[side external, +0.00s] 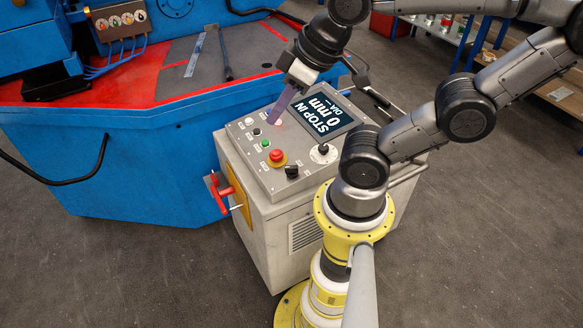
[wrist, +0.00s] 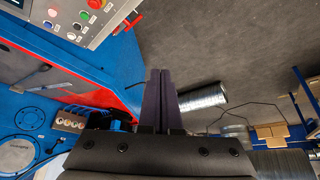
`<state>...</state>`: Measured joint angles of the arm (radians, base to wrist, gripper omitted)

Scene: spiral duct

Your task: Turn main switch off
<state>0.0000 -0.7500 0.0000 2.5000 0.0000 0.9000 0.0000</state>
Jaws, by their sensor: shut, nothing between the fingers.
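The red main switch handle (side external: 222,192) is on the side of the grey control cabinet (side external: 265,235), at its left face in the side view. It also shows partly at the top of the wrist view (wrist: 128,21). My gripper (side external: 272,121) is shut and empty, its fingers pressed together. In the side view the fingers overlap the far end of the sloped button panel; touching cannot be told. In the wrist view the fingertips (wrist: 160,72) are apart from the switch, which lies up and to the left of them.
The panel has a red emergency button (side external: 277,156), a green button (side external: 264,143), a black knob (side external: 291,171) and a display (side external: 325,115). A blue machine (side external: 130,165) stands at left. A silver spiral duct (wrist: 203,97) lies beyond the fingers. Floor at front left is clear.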

